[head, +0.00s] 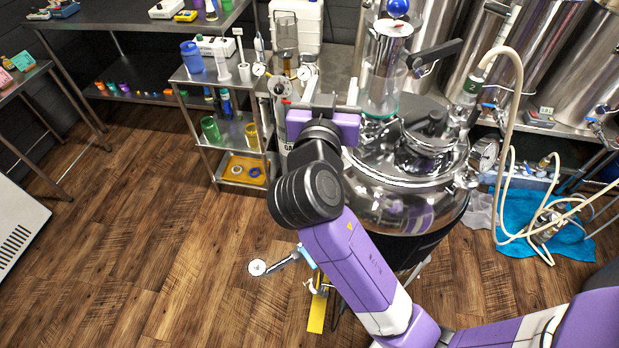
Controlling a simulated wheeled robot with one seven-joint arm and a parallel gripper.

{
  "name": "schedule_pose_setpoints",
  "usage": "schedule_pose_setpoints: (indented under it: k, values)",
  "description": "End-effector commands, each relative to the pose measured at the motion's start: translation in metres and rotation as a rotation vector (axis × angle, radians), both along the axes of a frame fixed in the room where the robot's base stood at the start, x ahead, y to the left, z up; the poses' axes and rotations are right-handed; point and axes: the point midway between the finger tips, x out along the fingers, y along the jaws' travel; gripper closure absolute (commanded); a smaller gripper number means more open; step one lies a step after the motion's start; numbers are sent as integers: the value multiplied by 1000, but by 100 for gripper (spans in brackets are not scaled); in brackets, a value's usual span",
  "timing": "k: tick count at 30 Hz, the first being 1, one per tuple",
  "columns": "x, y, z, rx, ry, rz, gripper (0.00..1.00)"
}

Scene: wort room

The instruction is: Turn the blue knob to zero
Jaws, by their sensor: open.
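No blue knob with a readable scale is clear to me in the head view. A round blue ball (397,8) tops the glass column on the steel vessel. A regulator (281,86) with two round gauges stands at the left of my gripper, and its dial marks are too small to read. My gripper (331,92) is open and points away from me, just right of the regulator. No object shows between its fingers, though the wrist hides part of this area. I cannot tell whether it touches anything.
The shiny steel vessel (395,205) stands right of my arm, close to it. A steel shelf rack (193,130) with cups and bottles is on the left. Hoses and a blue cloth (513,240) lie at the right. The wooden floor at the left is clear.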

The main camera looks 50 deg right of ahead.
Motion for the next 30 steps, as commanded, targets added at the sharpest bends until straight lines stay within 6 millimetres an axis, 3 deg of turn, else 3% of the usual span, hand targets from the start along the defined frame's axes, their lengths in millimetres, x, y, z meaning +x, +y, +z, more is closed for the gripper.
schedule_pose_setpoints:
  k: [3,21,30]
  values:
    - [1,9,-23,-6,48,63,46]
    - [-9,64,-115,-14,217,375,46]
    - [-22,88,-145,-9,259,492,46]
